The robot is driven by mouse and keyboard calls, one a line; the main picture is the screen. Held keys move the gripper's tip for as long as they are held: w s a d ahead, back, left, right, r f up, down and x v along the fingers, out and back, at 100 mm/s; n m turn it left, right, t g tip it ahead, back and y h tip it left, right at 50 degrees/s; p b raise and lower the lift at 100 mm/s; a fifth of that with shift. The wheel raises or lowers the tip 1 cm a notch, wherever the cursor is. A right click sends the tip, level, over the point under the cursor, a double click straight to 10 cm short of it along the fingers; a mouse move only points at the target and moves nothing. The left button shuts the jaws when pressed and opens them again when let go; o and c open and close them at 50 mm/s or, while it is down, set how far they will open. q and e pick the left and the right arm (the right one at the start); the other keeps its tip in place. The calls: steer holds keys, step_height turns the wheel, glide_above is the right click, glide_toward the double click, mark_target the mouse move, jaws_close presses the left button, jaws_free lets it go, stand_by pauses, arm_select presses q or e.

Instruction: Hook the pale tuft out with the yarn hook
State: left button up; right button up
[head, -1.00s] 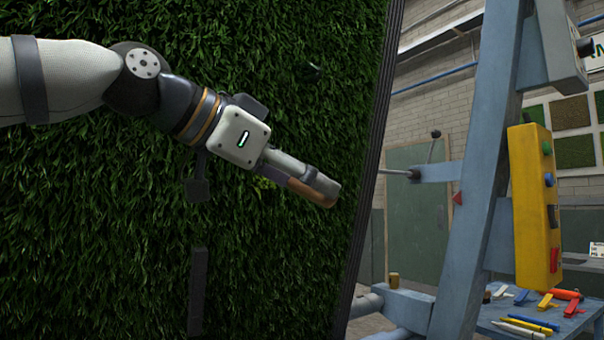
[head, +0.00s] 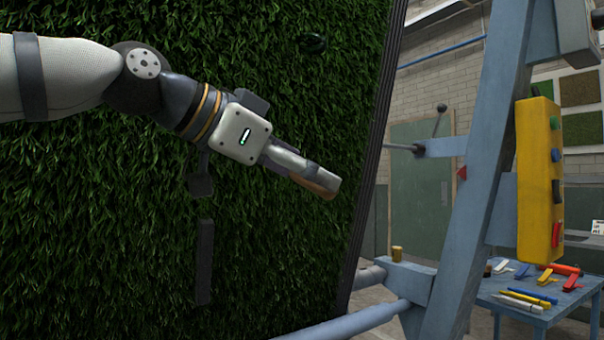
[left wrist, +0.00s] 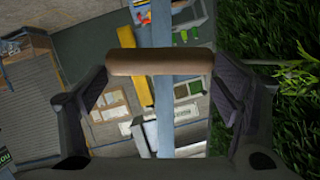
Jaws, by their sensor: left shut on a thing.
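My left gripper (head: 326,184) is shut on a brown wooden handle (head: 316,178), in front of the turf wall (head: 110,220). In the left wrist view, the handle (left wrist: 160,62) lies crosswise between the two finger pads. I take it for the yarn hook's handle, but no hook tip shows. A small, dark, glossy thing (head: 313,44) sits on the turf, above the gripper in the picture. I see no pale tuft in either view. My right gripper is not in view.
A blue frame (head: 468,200) with a yellow control box (head: 540,185) stands right of the turf's dark edge (head: 375,150). A blue table (head: 500,318) behind it holds pens and several coloured clips. A blue bar (head: 350,325) crosses low in front.

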arm_select(q)
steer(key=r, duration=0.3)
steer(key=shift+s+d, duration=0.25)
steer(key=shift+s, duration=0.15)
steer(key=s+d+f, duration=0.2)
steer(key=s+d, duration=0.2)
steer(key=s, duration=0.2)
steer(key=shift+s+d, duration=0.15)
steer(key=shift+d, duration=0.15)
steer(key=shift+f, duration=0.15)
